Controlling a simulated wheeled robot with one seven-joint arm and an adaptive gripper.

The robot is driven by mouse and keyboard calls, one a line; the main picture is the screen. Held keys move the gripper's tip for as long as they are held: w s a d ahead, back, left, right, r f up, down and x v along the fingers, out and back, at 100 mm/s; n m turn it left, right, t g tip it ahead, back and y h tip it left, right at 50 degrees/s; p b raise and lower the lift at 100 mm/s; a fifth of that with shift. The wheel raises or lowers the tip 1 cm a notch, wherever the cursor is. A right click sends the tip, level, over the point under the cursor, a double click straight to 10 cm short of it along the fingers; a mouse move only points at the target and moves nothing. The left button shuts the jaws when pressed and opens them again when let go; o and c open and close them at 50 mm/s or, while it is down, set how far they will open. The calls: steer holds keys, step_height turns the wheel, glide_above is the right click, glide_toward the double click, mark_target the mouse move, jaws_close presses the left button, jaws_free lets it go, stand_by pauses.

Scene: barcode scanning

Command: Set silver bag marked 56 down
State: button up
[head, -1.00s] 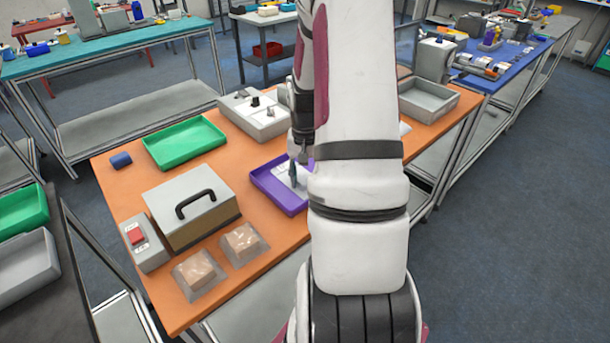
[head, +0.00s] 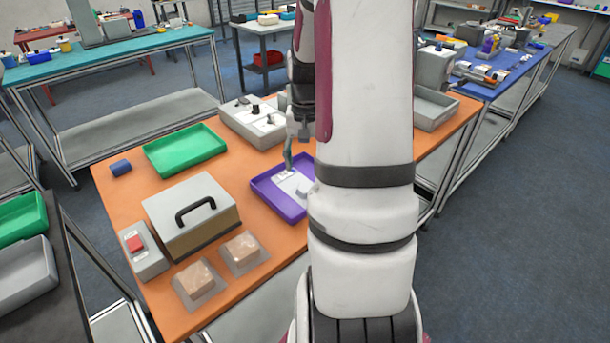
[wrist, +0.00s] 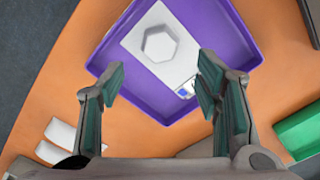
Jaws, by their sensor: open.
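The silver bag (wrist: 160,48) lies flat in the purple tray (wrist: 110,72), with a raised hexagonal shape under its surface. A small label with a blue patch shows at its corner near my right finger; no number can be read. In the head view, the bag (head: 290,184) shows pale inside the purple tray (head: 263,192), partly hidden by my arm. My gripper (wrist: 159,76) is open and empty, its fingers spread over the bag's near end. It also shows above the tray in the head view (head: 288,162).
A green tray (head: 185,151), a grey box with a black handle (head: 190,215), a red-button box (head: 143,256) and two clear bags (head: 199,283) (head: 241,253) stand left of the purple tray.

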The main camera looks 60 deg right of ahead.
steer(key=w+a+r+n+t+h, duration=0.15)
steer(key=a+r+n, duration=0.35)
steer(key=a+r, duration=1.05)
steer(key=s+a+r+n+t, duration=0.2)
steer(key=s+a+n, duration=0.1)
steer(key=a, duration=0.5)
steer(key=s+a+r+n+t+y, duration=0.1)
steer(key=s+a+r+n, duration=0.1)
steer(key=s+a, duration=0.4)
steer(key=a+n, duration=0.1)
steer(key=a, duration=0.2)
steer(key=shift+a+r+n+t, duration=0.15)
steer(key=shift+a+n+t, duration=0.15)
steer(key=shift+t, duration=0.05)
steer(key=shift+y, duration=0.25)
